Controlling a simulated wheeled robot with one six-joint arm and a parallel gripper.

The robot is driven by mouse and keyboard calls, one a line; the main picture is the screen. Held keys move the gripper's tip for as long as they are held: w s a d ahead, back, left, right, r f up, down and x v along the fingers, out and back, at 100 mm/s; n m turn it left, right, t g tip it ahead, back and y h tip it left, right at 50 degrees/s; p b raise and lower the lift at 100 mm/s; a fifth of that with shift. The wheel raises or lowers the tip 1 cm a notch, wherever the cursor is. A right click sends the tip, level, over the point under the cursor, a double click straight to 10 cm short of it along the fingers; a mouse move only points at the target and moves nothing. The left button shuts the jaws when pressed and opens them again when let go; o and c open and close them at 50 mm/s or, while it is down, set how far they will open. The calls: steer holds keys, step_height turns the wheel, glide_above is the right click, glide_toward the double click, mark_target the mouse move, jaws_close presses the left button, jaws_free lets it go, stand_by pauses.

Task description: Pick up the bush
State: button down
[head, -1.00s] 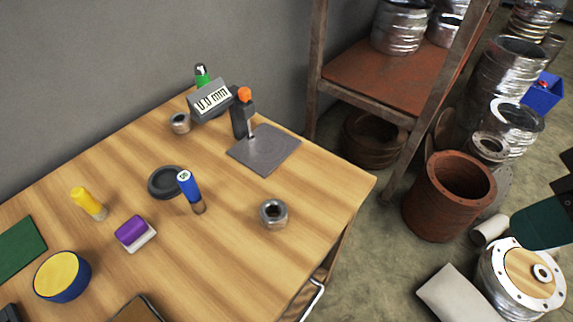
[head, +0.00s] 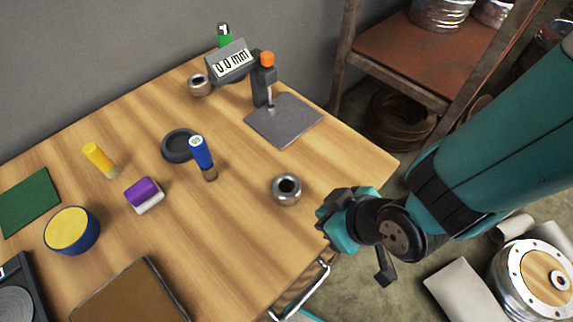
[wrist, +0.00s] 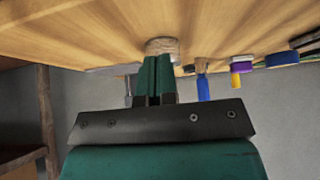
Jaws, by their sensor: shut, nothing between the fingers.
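A silver metal bush (head: 286,189), a short ring with a dark hole, stands on the wooden table near its right front edge. My gripper (head: 334,215) is just right of it in the head view, its fingers partly hidden by the wrist. In the wrist view, which looks upside down, the two teal fingers of my gripper (wrist: 157,62) are together with nothing held. The bush (wrist: 162,46) lies right beyond their tips; whether they touch it cannot be told. A second metal ring (head: 199,84) stands at the back of the table.
A gauge with a display (head: 231,62) and grey base plate (head: 284,120) stands behind. A blue-handled tool (head: 201,152), dark ring (head: 178,146), purple-and-white block (head: 145,195), yellow-handled tool (head: 99,158) and blue-yellow tub (head: 72,231) are to the left. A rusty shelf (head: 430,50) stands at the back right.

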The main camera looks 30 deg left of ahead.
mark_target(278, 181)
steer(key=w+a+p, duration=0.1)
steer(key=a, duration=0.2)
steer(key=w+a+p, duration=0.1)
steer(key=a, duration=0.3)
steer(key=w+a+p, duration=0.1)
steer(key=a, duration=0.2)
steer(key=shift+a+r, duration=0.15)
steer(key=shift+a, duration=0.2)
steer(key=shift+w+a+p, duration=0.15)
steer(key=shift+a+p, duration=0.15)
steer(key=shift+p, duration=0.15)
steer(key=shift+f, duration=0.6)
steer(key=shift+f+b, duration=0.3)
steer(key=shift+b, duration=0.1)
steer(key=shift+d+f, duration=0.1)
steer(key=shift+d, duration=0.05)
